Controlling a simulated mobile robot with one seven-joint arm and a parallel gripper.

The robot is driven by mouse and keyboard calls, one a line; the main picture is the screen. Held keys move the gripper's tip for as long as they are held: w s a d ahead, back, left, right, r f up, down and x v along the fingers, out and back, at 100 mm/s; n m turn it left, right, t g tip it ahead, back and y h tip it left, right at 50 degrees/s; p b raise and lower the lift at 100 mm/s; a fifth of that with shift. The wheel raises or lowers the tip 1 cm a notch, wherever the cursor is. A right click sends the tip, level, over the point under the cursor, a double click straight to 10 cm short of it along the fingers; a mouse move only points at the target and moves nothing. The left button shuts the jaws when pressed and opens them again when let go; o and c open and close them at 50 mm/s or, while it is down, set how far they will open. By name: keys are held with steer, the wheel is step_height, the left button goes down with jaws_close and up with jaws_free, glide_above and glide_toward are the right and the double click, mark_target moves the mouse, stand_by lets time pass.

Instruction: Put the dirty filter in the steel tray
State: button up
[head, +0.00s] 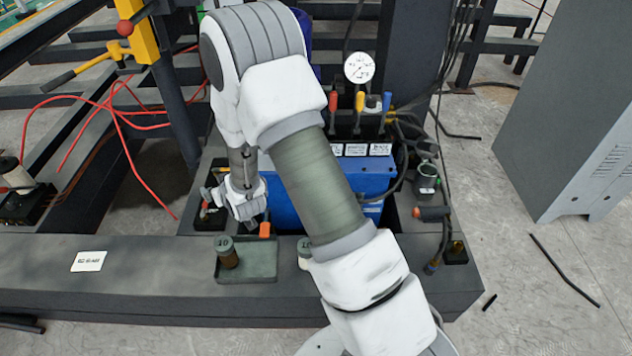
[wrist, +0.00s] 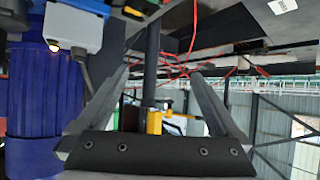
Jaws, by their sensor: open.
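A filter (head: 228,256) with a brown body and a grey-green cap marked 10 stands upright in the left part of the shallow grey-green tray (head: 262,272) on the dark front beam. The brown body looks dirty. A second pale piece (head: 303,248) marked with a number is mostly hidden behind my arm, just right of the tray. My gripper (head: 252,222) is above and behind the tray, apart from the filter. In the wrist view my gripper (wrist: 165,85) has its fingers spread with nothing held between them. Neither filter nor tray can be made out there.
A blue hydraulic unit (head: 290,205) with coloured levers and a gauge (head: 359,68) stands behind my arm. An orange-ended part (head: 265,230) is close to my gripper. Red hoses (head: 115,110) run at left. A grey cabinet (head: 570,120) stands at right. The beam left of the tray is mostly clear.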

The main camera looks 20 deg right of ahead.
steer(key=s+d+r+g, duration=0.1)
steer(key=s+d+r, duration=0.15)
steer(key=r, duration=0.45)
steer(key=s+d+r+g+h, duration=0.1)
steer(key=s+d+r, duration=0.1)
steer(key=s+r, duration=0.3)
steer(key=s+d+r, duration=0.2)
steer(key=s+r, duration=0.1)
steer(key=r, duration=0.5)
steer(key=s+d+r+m+g, duration=0.1)
steer(key=s+d+r, duration=0.1)
steer(key=s, duration=0.9)
steer(key=s+d+r+m+g+h, duration=0.1)
steer(key=s+r, duration=0.4)
steer(key=s, duration=0.7)
steer(key=shift+d+r+g, duration=0.25)
steer(key=shift+d+g, duration=0.55)
steer(key=shift+d, duration=0.45)
